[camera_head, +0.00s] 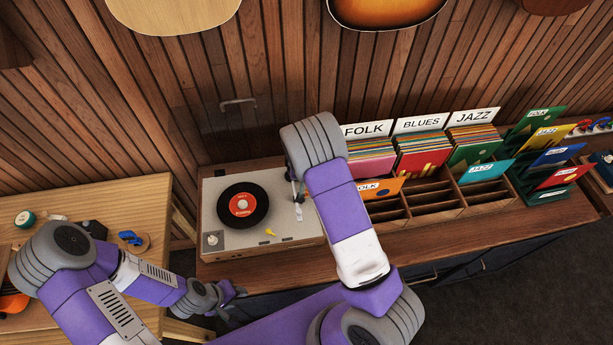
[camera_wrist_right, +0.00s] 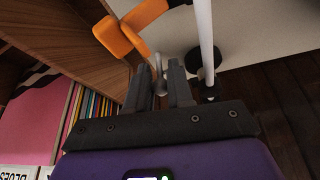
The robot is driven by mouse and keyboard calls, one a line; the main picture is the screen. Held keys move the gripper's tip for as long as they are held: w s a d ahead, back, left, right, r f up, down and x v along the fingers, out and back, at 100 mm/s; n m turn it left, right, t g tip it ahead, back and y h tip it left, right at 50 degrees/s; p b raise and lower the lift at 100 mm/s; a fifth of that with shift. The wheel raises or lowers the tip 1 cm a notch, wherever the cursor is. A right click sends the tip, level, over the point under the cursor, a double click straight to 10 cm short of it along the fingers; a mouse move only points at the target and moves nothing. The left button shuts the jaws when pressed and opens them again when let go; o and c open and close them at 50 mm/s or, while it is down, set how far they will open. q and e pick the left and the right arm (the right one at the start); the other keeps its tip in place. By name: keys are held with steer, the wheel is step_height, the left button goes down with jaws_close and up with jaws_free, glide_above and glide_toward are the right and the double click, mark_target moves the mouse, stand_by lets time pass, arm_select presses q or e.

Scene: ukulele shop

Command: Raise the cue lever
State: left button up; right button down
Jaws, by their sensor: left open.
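The turntable (camera_head: 212,203) has a pale top and wooden sides, with a black record (camera_head: 243,204) on it. Its tonearm (camera_head: 298,213) is partly behind my right arm in the head view. The white tonearm tube (camera_wrist_right: 205,35) shows in the right wrist view. My left gripper (camera_head: 236,293) is open and empty, low by the counter front.
Record bins (camera_head: 430,195) with FOLK, BLUES and JAZZ signs stand right of the turntable. A yellow piece (camera_head: 270,232) is on the turntable's front. A wooden table (camera_head: 140,200) stands at left. Slatted wall (camera_head: 280,70) and hanging ukuleles (camera_head: 175,12) are behind.

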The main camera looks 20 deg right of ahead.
steer(key=shift+w, duration=0.1)
steer(key=shift+w+g, duration=0.1)
steer(key=shift+g, duration=0.3)
steer(key=shift+w+d+g+y+p, duration=0.15)
steer(key=shift+w+g+y+p, duration=0.15)
steer(key=shift+g, duration=0.3)
steer(key=shift+w+f+g, duration=0.15)
steer(key=shift+w+g, duration=0.1)
steer(key=shift+g, duration=0.45)
steer(key=shift+w+g+y+b, duration=0.1)
steer(key=shift+g+y+b, duration=0.2)
steer(key=shift+g+b, duration=0.2)
steer(key=c, duration=1.1)
jaws_free()
